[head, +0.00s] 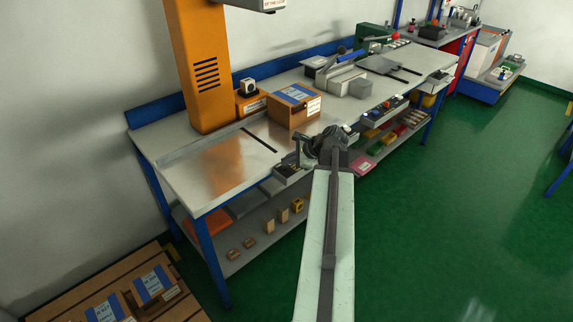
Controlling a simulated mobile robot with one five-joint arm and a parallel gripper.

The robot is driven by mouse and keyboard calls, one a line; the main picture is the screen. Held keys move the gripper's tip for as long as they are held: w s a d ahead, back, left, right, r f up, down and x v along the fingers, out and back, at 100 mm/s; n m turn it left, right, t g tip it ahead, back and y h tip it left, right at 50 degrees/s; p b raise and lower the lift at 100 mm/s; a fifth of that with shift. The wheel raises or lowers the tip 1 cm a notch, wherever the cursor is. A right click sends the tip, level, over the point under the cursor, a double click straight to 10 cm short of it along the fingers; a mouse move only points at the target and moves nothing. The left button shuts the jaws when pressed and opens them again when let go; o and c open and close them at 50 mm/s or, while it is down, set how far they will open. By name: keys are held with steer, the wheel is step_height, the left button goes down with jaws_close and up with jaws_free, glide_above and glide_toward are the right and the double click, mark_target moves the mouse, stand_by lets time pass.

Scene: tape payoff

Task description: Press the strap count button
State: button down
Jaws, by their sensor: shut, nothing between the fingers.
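I cannot make out with certainty which part is the strap count button. A tall orange machine column (197,65) stands at the left of the bench. A small orange box (250,103) with a pale label sits at its right foot, with a small black and white piece (249,86) on top. A strapped cardboard carton (293,106) rests on the bench to its right. My gripper (300,150) is shut and empty, in front of the carton, near the bench's front edge. My arm hides part of the bench front.
The bench top (180,175) is bare at the left front. A grey lever device (340,75) and grey blocks stand farther right. Shelves below hold small parts. A wooden pallet (75,290) with cartons is at lower left. The green floor (450,200) at right is clear.

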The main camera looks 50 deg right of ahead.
mark_target(287, 168)
steer(key=shift+r, duration=0.45)
step_height(287, 168, up, 5)
steer(key=p, duration=0.5)
steer(key=shift+r+p, duration=0.15)
steer(key=shift+p, duration=0.15)
stand_by(0.3)
